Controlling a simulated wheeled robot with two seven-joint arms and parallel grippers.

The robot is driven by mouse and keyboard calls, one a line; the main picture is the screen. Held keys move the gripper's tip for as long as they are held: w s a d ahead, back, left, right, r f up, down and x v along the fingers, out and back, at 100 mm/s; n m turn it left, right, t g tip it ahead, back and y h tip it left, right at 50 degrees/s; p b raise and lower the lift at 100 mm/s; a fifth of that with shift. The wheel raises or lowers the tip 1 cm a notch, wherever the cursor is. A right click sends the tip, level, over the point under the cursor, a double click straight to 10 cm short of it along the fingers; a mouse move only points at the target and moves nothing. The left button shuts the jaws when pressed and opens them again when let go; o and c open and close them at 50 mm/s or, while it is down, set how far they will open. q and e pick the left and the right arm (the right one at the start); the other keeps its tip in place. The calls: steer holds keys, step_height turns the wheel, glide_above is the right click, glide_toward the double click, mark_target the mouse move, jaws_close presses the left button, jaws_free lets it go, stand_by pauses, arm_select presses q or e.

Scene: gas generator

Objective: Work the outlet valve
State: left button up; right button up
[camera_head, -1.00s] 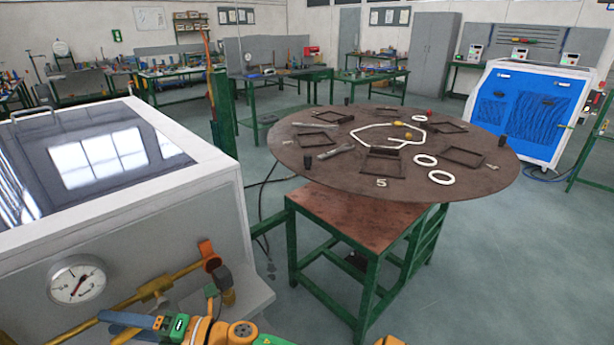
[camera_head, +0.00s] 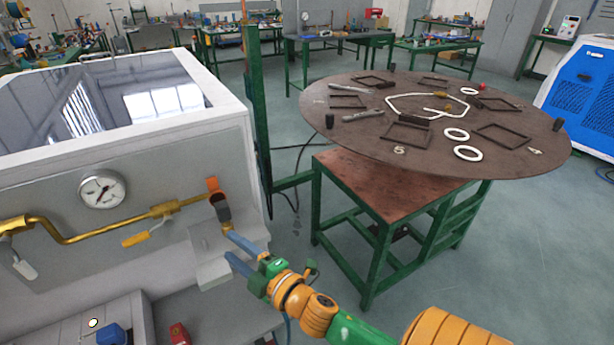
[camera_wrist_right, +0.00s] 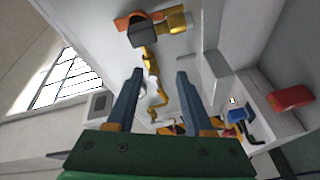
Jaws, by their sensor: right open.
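A brass pipe (camera_head: 85,236) runs across the grey front of the generator below a round gauge (camera_head: 103,190). A valve with a yellow handle (camera_head: 135,239) sits on it, near an orange bracket (camera_head: 213,185) and a dark-ended outlet fitting (camera_head: 222,210). A valve with a pale handle (camera_head: 25,269) is at the far left. Which one is the outlet valve is not marked. My right gripper (camera_head: 228,245) is open and empty, just below the fitting. In the right wrist view my right gripper (camera_wrist_right: 160,74) has the pipe (camera_wrist_right: 153,85) beyond its fingers. My left gripper is not in view.
A grey ledge (camera_head: 215,270) juts out by my right gripper. A blue part (camera_head: 112,334) and a red part (camera_head: 179,334) are low on the generator. A round table (camera_head: 330,95) with frames and rings stands to the right.

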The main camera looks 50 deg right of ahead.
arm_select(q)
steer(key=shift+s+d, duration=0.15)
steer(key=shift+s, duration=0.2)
arm_select(e)
steer(key=s+f+m+g+h, duration=0.3)
steer(key=s+f+m+g, duration=0.7)
steer(key=s+f, duration=0.3)
steer(key=shift+s+d+f+m, duration=0.15)
steer(key=shift+s+d+m, duration=0.15)
steer(key=shift+m, duration=0.2)
